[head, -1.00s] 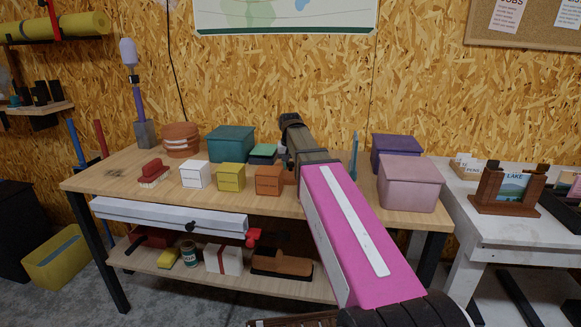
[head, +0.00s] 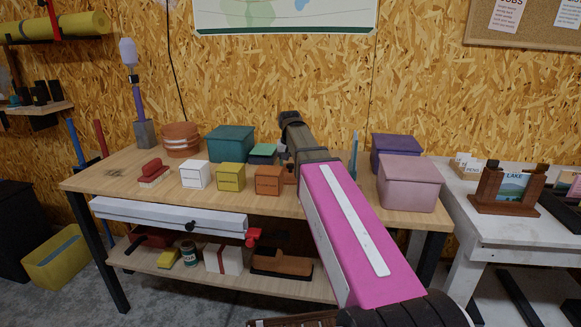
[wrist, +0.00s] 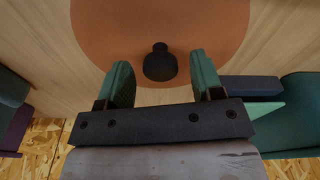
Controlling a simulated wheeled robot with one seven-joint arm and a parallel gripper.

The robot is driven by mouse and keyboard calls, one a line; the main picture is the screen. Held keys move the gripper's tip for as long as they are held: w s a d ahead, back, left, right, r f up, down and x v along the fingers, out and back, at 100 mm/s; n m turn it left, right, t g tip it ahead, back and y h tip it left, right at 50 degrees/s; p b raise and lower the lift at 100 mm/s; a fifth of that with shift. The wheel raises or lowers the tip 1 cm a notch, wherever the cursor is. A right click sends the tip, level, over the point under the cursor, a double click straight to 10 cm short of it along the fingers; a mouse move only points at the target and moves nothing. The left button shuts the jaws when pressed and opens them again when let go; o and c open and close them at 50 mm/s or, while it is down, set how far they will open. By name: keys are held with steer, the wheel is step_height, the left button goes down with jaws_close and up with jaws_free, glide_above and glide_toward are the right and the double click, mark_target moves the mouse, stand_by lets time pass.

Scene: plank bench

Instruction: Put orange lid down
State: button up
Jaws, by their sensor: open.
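The orange lid (wrist: 210,25) is a wide round disc with a black knob (wrist: 160,62), seen in the wrist view over the pale wooden bench top. It looks flat on the wood, though its underside is hidden. My gripper (wrist: 161,72) is open, with one green finger on each side of the knob and a gap showing between each finger and the knob. In the head view my arm hides the gripper and most or all of the lid.
On the bench (head: 120,185) stand a white box (head: 195,175), a yellow box (head: 231,177), an orange box (head: 269,180), a teal bin (head: 230,143), a pink bin (head: 410,184) and a purple bin (head: 397,145). The front left of the bench top is clear.

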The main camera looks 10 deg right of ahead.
mark_target(291, 165)
step_height(291, 165, up, 10)
steer(key=s, duration=0.1)
steer(key=shift+a, duration=0.15)
steer(key=shift+o, duration=0.5)
steer(key=shift+s+r, duration=0.1)
steer(key=shift+r, duration=0.25)
steer(key=n, duration=0.6)
steer(key=w+d+f+n+g+y, duration=0.1)
steer(key=n, duration=0.6)
steer(key=w+f+n, duration=0.1)
steer(key=n, duration=0.6)
steer(key=shift+d+g+y, duration=0.15)
steer(key=shift+g+y, duration=0.15)
steer(key=shift+y, duration=0.1)
steer(key=shift+s+a+f, duration=0.1)
steer(key=shift+a+f, duration=0.05)
steer(key=shift+f, duration=1.55)
steer(key=shift+s+a+f, duration=0.1)
steer(key=shift+a+f, duration=0.1)
steer(key=shift+f, duration=1.5)
steer(key=shift+s+a+f, duration=0.1)
steer(key=shift+a+f, duration=0.05)
steer(key=shift+f, duration=1.55)
steer(key=c, duration=1.1)
steer(key=shift+r, duration=0.1)
